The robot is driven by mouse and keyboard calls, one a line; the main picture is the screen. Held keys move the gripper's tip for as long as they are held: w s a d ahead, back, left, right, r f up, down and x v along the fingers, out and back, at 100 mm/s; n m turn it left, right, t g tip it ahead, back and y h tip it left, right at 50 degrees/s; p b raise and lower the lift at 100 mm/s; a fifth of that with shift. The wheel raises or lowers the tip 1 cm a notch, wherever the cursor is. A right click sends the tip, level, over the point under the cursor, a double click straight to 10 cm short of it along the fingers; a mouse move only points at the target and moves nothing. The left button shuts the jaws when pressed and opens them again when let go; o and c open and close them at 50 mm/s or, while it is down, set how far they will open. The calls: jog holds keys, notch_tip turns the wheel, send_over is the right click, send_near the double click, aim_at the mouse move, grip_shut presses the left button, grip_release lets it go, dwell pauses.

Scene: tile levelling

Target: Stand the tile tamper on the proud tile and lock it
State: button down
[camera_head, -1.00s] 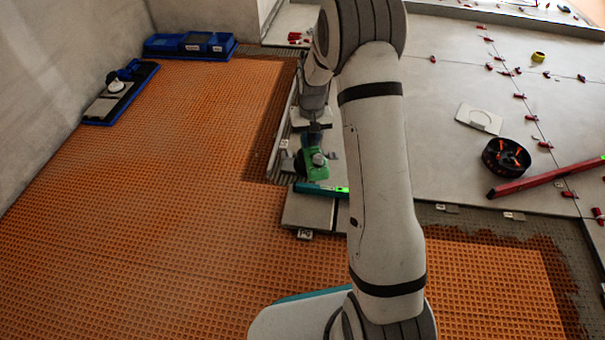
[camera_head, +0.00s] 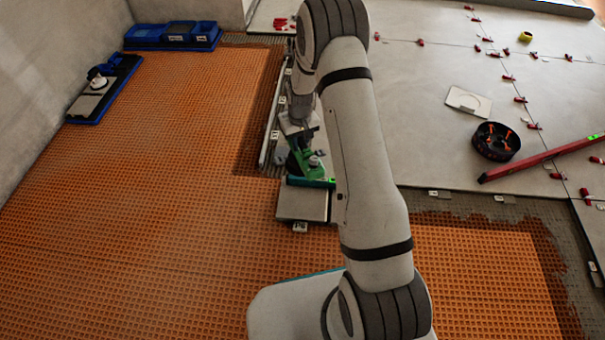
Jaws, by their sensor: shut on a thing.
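The green tile tamper (camera_head: 312,170) is near the centre, with a round grey part on its top. My gripper (camera_head: 304,138) is above and behind it, shut on the tamper; the fingertips are small and partly hidden by my arm. The tamper appears somewhat tilted, and I cannot tell whether its base touches the tiles. A square grey tile (camera_head: 302,205) lies just in front of it, beside the orange matting. I cannot tell which tile is proud. The tamper's lock is too small to read.
Orange matting (camera_head: 150,220) spreads left and front. Blue trays (camera_head: 172,36) are at the back left.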

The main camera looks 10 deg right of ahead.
jog(key=s+f+n, duration=0.3)
jog(key=f, duration=1.8)
jog(key=shift+n+b, duration=0.3)
jog(key=shift+b, duration=0.05)
jog(key=shift+a+r, duration=0.1)
jog(key=shift+f+b, duration=0.8)
jog(key=shift+b, duration=0.1)
dwell(1.1)
jog(key=c, duration=1.2)
grip_release()
jog(key=shift+o, duration=0.2)
jog(key=shift+s+f, duration=0.1)
notch_tip(320, 180, up, 8)
jog(key=p, duration=0.3)
